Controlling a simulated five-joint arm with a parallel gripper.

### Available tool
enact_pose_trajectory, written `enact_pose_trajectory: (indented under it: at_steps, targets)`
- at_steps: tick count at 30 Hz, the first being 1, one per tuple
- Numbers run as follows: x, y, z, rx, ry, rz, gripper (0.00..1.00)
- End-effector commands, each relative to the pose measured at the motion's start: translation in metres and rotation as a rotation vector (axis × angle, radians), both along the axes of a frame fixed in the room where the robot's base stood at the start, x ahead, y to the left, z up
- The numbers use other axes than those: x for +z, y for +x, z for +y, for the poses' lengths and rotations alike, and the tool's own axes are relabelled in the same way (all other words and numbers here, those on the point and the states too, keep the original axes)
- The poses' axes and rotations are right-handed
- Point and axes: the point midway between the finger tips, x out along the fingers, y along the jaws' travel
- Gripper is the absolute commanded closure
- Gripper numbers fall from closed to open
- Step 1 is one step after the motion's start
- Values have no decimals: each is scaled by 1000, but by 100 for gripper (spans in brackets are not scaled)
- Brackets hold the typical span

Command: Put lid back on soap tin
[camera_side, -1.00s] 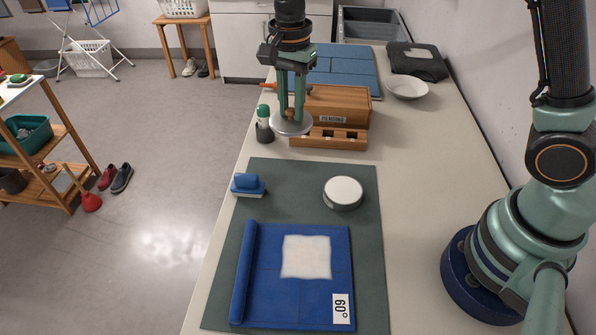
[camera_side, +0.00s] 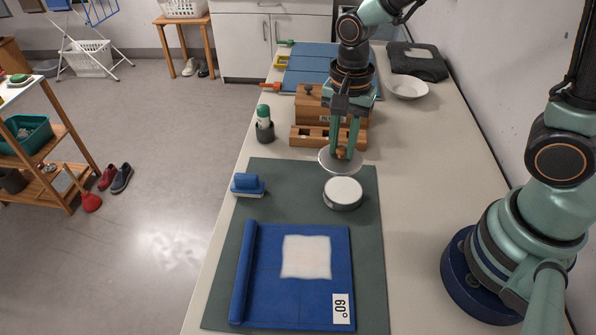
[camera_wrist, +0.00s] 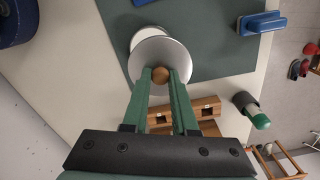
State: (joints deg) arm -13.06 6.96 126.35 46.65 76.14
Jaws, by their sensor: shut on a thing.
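The round soap tin (camera_side: 342,193) stands on the green mat, its white top uncovered. The lid (camera_side: 327,161) is a grey metal disc with a small wooden knob. My gripper (camera_side: 341,150) is shut on the knob and holds the lid in the air, behind and above the tin in the side view. In the wrist view the knob sits between the fingertips of my gripper (camera_wrist: 161,74). There the lid (camera_wrist: 160,52) overlaps the tin (camera_wrist: 147,33) and hides much of it.
A wooden box with a slotted rack (camera_side: 300,136) stands behind the mat (camera_side: 290,185). A green-capped bottle (camera_side: 264,125) stands left; a white bowl (camera_side: 408,88) is back right.

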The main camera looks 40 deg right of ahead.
Motion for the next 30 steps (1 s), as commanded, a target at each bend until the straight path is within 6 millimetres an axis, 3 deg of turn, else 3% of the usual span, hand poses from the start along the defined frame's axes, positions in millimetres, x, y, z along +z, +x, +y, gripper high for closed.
enact_pose_trajectory:
  at_steps: [6, 30]
  targets:
    - [-11, -16, -5, 9, 0, 0, 100]
    - [-69, -16, -5, 9, 0, 1, 100]
